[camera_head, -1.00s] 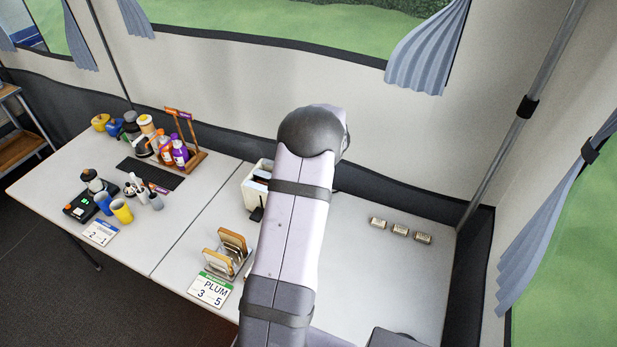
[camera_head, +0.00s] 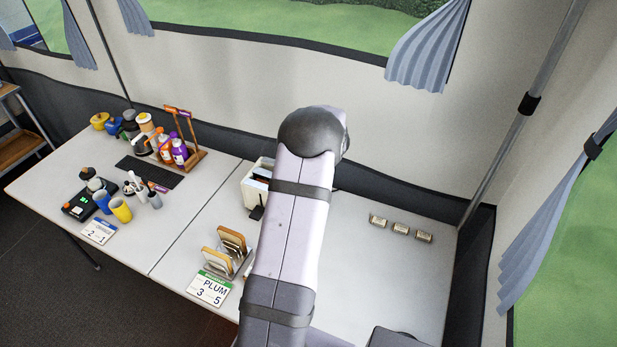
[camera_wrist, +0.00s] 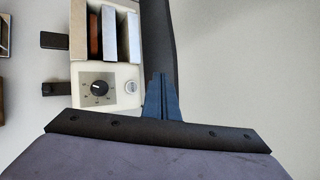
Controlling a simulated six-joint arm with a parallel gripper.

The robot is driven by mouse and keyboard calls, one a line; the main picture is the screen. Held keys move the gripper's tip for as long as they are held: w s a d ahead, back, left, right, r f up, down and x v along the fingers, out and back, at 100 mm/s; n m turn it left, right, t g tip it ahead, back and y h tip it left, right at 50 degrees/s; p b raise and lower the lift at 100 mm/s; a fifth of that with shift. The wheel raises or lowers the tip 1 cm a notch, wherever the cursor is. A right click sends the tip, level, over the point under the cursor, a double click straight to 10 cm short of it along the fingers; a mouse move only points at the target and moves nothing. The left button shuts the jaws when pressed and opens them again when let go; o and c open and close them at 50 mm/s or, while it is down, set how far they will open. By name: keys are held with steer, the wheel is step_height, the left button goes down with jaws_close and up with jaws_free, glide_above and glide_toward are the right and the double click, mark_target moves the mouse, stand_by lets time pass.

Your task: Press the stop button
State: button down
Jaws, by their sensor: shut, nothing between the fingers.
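The cream toaster (camera_head: 250,199) stands on the table, partly hidden behind my arm in the head view. In the wrist view the toaster (camera_wrist: 117,72) shows slots with slices, two dark levers at its left, a dial (camera_wrist: 99,88) and a small round silver button (camera_wrist: 131,87) right of the dial. Any marking on the button is too small to read. My gripper (camera_wrist: 161,84) is shut and empty. In the wrist view it lies just right of the button and over the toaster's right edge; its height above it is unclear. The head view hides the gripper behind my arm.
A toast rack (camera_head: 226,254) and a PLUM card (camera_head: 209,287) stand left of my arm. Several small tins (camera_head: 400,228) sit to the right. Bottles (camera_head: 172,150), cups (camera_head: 112,206) and a dark mat (camera_head: 151,172) are on the left table. The table right of my arm is mostly clear.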

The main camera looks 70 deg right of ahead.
step_height(320, 180, down, 6)
steer(key=b, duration=0.4)
steer(key=shift+f+b, duration=0.15)
steer(key=shift+b, duration=0.25)
steer(key=shift+f+b, duration=0.6)
steer(key=shift+b, duration=0.05)
steer(key=shift+f+b, duration=0.9)
steer(key=shift+b, duration=0.2)
stand_by(1.8)
steer(key=shift+r, duration=0.2)
steer(key=shift+r+p, duration=0.65)
steer(key=shift+r, duration=0.05)
steer(key=shift+r+p, duration=2.05)
steer(key=shift+r, duration=0.45)
steer(key=shift+w, duration=0.1)
